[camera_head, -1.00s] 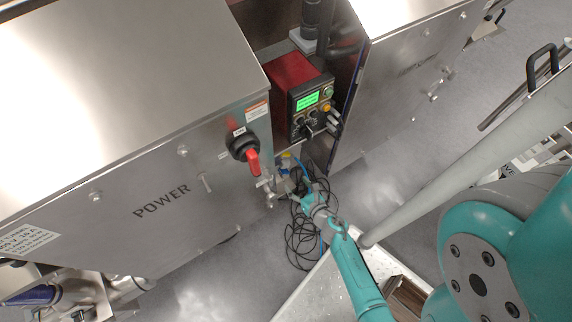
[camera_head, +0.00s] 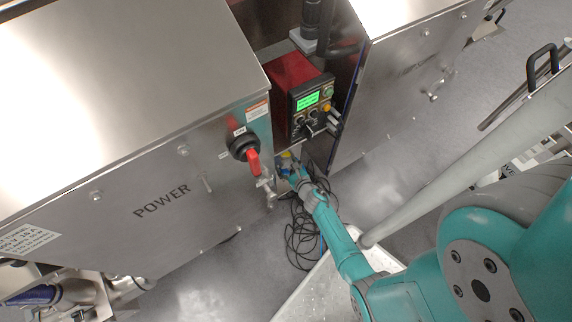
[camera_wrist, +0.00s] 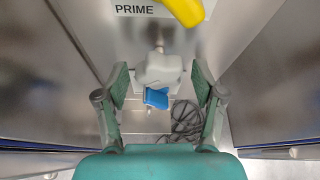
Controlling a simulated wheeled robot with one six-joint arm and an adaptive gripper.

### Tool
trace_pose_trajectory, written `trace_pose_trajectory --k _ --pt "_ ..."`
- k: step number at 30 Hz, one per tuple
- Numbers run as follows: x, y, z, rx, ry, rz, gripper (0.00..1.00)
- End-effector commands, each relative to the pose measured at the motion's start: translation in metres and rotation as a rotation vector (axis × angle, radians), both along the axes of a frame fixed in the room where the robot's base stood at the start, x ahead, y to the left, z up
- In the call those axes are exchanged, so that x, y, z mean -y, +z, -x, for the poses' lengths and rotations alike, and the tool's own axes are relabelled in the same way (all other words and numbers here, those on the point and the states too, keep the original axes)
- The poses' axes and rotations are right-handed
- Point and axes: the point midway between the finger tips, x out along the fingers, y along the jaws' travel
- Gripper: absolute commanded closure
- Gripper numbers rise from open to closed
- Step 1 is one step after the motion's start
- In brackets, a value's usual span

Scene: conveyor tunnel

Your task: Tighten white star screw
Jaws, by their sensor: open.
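The white star screw (camera_wrist: 158,69) is a pale lobed knob in the middle of the wrist view, below a "PRIME" label (camera_wrist: 134,10). My gripper (camera_wrist: 159,82) is open, with one finger on each side of the knob and a visible gap on both sides. Whether the fingertips reach as deep as the knob is hard to tell. In the head view my gripper (camera_head: 291,170) is in the gap between the two steel cabinets, below the red control box. I cannot make out the star screw in the head view.
A yellow handle (camera_wrist: 184,9) sits just above the knob and a blue part (camera_wrist: 156,97) just below it. Cabinet walls flank the gap. The red box (camera_head: 290,82), red-handled switch (camera_head: 249,155) and loose black cables (camera_head: 300,240) are nearby.

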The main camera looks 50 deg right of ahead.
Motion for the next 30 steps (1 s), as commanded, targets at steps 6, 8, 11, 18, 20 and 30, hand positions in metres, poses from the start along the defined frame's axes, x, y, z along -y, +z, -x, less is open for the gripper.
trace_pose_trajectory --k 6,8,11,18,20,30 --pt "0.0025 -0.0033 -0.0078 0.0 0.0 0.0 0.31" --pt "0.0025 -0.0033 -0.008 0.0 0.0 0.0 0.31" --pt "0.0025 -0.0034 -0.0078 0.0 0.0 0.0 0.31" --pt "0.0025 -0.0033 -0.0077 0.0 0.0 0.0 0.71" --pt "0.0024 -0.0033 -0.0077 0.0 0.0 0.0 0.86" --pt "0.0027 -0.0032 -0.0076 0.005 0.0 -0.019 0.92"
